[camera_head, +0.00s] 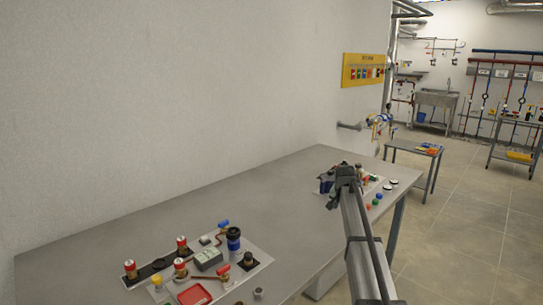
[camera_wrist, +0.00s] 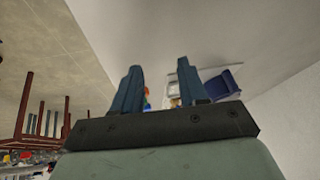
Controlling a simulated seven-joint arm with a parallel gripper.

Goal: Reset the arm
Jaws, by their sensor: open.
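My arm reaches over the right end of the grey table (camera_head: 120,225). My gripper (camera_head: 327,190) is at the near side of a small group of parts there and partly hides them. In the wrist view my gripper (camera_wrist: 160,66) has its two dark blue fingers apart, with nothing held between them. Behind the fingers, a dark blue object (camera_wrist: 224,84) and small light and coloured parts show on the grey surface. I cannot tell whether the fingers touch anything.
The middle of the table is clear. A yellow wall panel (camera_head: 363,70) and a side table (camera_head: 412,148) stand beyond.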

